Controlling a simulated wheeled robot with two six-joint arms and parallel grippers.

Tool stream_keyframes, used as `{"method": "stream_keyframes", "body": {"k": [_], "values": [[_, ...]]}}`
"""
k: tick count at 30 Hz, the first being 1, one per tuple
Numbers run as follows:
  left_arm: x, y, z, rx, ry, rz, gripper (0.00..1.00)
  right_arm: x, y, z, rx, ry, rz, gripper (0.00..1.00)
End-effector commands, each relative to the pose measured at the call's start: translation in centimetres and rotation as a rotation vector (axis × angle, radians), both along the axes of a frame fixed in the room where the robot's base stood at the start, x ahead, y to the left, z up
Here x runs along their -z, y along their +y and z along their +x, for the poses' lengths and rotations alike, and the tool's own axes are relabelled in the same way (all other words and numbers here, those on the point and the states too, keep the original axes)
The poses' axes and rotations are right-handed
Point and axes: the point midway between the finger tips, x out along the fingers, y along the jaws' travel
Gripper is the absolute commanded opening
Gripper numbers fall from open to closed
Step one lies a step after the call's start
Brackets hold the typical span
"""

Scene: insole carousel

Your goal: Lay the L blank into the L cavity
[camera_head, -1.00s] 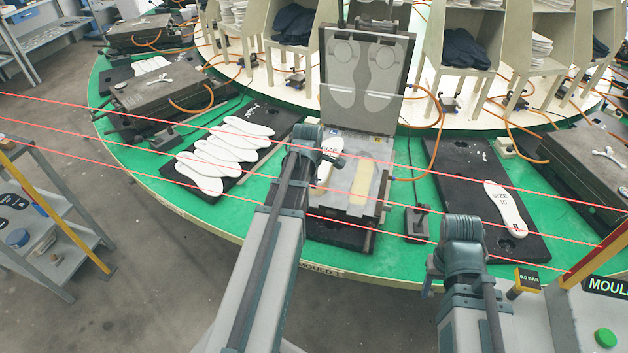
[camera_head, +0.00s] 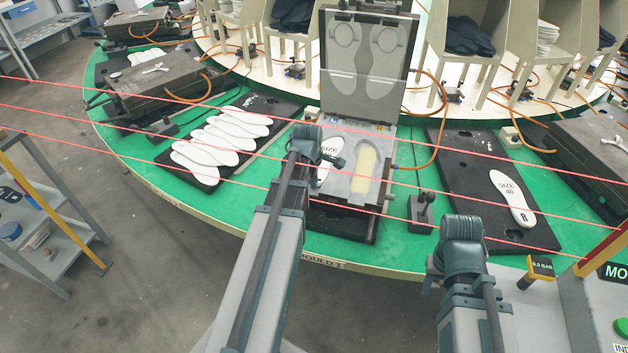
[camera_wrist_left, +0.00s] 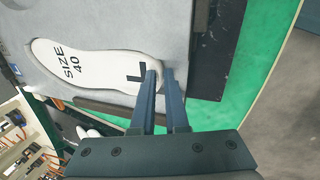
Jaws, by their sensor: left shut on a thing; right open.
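The L blank (camera_head: 330,152) is a white insole marked SIZE 40 and L; the left wrist view also shows it (camera_wrist_left: 98,68). My left gripper (camera_wrist_left: 160,71) is shut on its end near the L mark. The blank is over the left half of the open mould (camera_head: 345,213), roughly flat to its grey face. I cannot tell whether it touches. The L cavity is hidden under the blank and gripper. The right-hand cavity (camera_head: 364,175) shows a pale yellow fill. My right gripper (camera_head: 428,283) is open and empty, low at the right, partly hidden by its wrist.
The raised mould lid (camera_head: 368,62) stands behind. An R blank (camera_head: 512,200) lies on a black board at the right. Several white insoles (camera_head: 215,140) lie on a black board at the left. A small lever box (camera_head: 422,212) stands beside the mould. Red lines cross the view.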

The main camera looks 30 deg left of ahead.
Motion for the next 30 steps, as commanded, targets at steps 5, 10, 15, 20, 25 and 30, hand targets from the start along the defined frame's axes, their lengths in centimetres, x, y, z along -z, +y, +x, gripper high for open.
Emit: {"method": "stream_keyframes", "body": {"k": [5,10,15,20,25,30], "values": [[0.0,0.0,0.0,0.000,0.000,0.000,0.00,0.0,0.0,0.0,0.000,0.000,0.000,0.50],[0.0,0.0,0.0,0.000,0.000,0.000,0.28,0.0,0.0,0.0,0.000,0.000,0.000,0.50],[0.0,0.0,0.0,0.000,0.000,0.000,0.47,0.0,0.0,0.0,0.000,0.000,0.000,0.50],[0.0,0.0,0.0,0.000,0.000,0.000,0.47,0.0,0.0,0.0,0.000,0.000,0.000,0.50],[-0.4,0.0,-0.1,0.000,0.000,0.000,0.47,-0.4,0.0,0.0,0.000,0.000,0.000,0.50],[-1.7,-0.1,-0.4,0.000,0.000,0.000,0.47,-1.7,0.0,0.0,0.000,0.000,0.000,0.50]]}}
